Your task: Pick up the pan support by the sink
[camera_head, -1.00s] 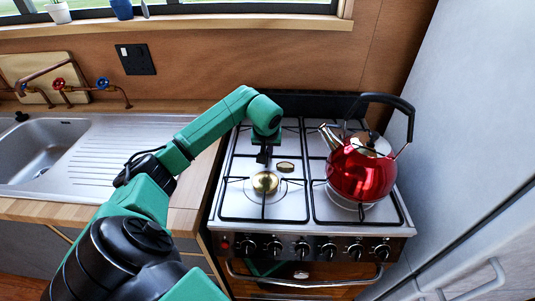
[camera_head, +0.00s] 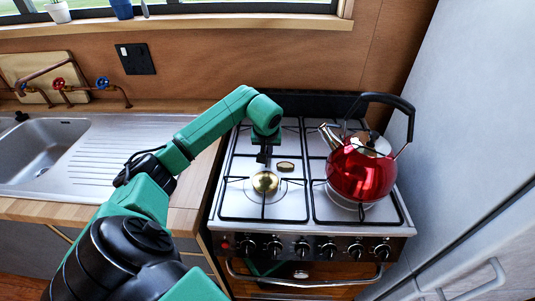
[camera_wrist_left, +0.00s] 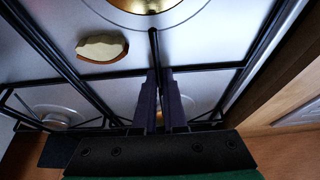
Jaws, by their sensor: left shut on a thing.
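The pan support by the sink is a black wire grate (camera_head: 252,219) on the left half of the stove. Its bars (camera_wrist_left: 70,70) also cross the left wrist view. My left gripper (camera_head: 263,157) points down over the middle of this grate. In the left wrist view its two fingers (camera_wrist_left: 160,76) are close together on a thin bar of the pan support. The grate still looks level on the stove top. My arm hides part of its rear left. My right gripper is not in view.
A red kettle (camera_head: 362,168) stands on the right pan support (camera_head: 350,221). The sink (camera_head: 40,150) is at left, a pale cabinet (camera_head: 465,120) at right.

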